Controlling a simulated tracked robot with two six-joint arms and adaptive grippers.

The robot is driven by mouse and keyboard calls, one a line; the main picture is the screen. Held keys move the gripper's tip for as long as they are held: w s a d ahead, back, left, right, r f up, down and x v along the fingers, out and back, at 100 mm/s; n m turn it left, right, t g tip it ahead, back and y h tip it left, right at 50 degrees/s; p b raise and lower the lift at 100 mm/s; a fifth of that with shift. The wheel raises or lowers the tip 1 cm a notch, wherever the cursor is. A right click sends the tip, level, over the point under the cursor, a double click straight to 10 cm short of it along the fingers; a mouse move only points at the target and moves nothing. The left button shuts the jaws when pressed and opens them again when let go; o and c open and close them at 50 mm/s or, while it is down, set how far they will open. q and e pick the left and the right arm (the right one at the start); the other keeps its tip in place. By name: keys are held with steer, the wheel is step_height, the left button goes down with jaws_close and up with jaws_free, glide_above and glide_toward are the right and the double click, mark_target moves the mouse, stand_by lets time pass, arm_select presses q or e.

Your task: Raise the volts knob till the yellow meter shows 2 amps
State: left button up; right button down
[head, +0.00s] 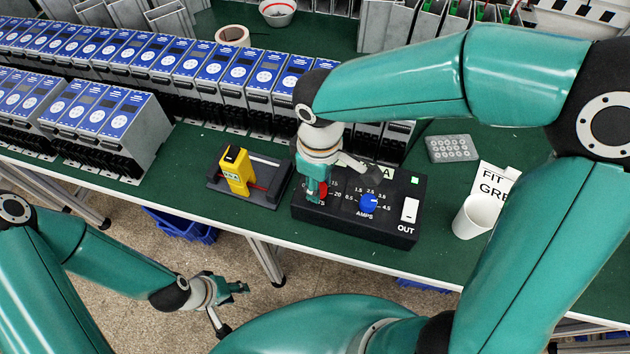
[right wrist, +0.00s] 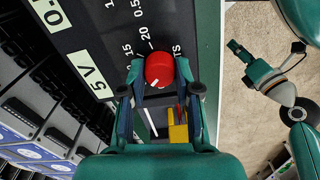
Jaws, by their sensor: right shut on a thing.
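The black supply box (head: 345,225) sits on the green bench, with a blue amps knob (head: 369,203) and a white OUT switch (head: 409,210). My right gripper (head: 313,194) is shut on its red volts knob (right wrist: 159,69), with a finger on each side. In the right wrist view the knob's white mark is at its lower left, away from the 20. The yellow meter (head: 237,171) stands upright left of the box and also shows in the right wrist view (right wrist: 178,130); its reading is too small to read. My left gripper (head: 234,289) hangs in front of the bench, empty.
Rows of blue-fronted units (head: 240,70) fill the bench behind and left. A grey keypad (head: 451,148), a white cup (head: 475,216) and a paper sign (head: 493,183) lie right of the box. A tape roll (head: 232,35) lies behind the units.

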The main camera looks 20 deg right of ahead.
steer(key=shift+s, duration=0.15)
steer(key=c, duration=0.8)
jaws_free()
step_height(320, 180, up, 12)
